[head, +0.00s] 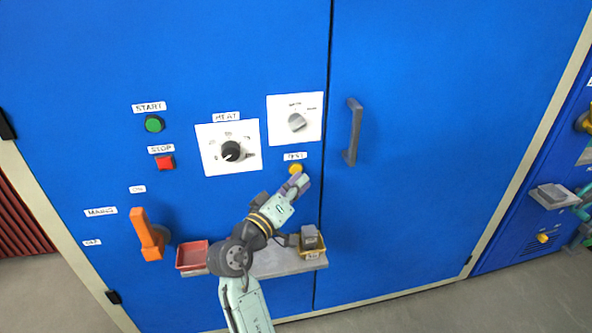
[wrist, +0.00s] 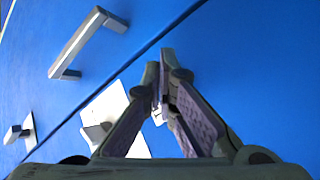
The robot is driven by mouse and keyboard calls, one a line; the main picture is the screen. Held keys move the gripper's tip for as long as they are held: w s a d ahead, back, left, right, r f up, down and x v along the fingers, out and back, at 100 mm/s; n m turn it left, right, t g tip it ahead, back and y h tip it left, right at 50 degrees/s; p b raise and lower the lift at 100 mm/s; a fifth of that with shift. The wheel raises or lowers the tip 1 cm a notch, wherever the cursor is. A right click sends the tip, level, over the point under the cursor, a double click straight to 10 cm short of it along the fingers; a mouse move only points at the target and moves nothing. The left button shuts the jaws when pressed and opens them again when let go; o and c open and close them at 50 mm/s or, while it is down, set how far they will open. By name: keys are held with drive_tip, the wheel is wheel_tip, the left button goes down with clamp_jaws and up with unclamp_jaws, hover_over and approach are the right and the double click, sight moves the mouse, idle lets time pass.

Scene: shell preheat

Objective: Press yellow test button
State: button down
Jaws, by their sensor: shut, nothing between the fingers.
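The yellow test button (head: 295,169) sits on the blue cabinet door, just under the TEST label (head: 295,156). My gripper (head: 303,180) is shut and empty, with its fingertips right at the lower right of the button in the head view. I cannot tell whether the tips touch it. In the wrist view my gripper (wrist: 165,55) points at the blue panel with the fingers together. The button cannot be made out there; the fingers may hide it.
Nearby on the cabinet are a white selector plate (head: 309,108), a HEAT dial (head: 231,151), a green START button (head: 153,124), a red STOP button (head: 165,162), an orange handle (head: 147,235) and a grey door handle (head: 354,131). A shelf (head: 270,263) with a red tray (head: 192,256) is below.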

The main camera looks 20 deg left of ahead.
drive_tip(key=shift+s+d, duration=0.15)
drive_tip(key=shift+s, duration=0.05)
drive_tip(key=s+d, duration=0.2)
drive_tip(key=s, duration=0.2)
drive_tip(key=shift+s+d, duration=0.1)
drive_tip(key=shift+d, duration=0.3)
idle(0.8)
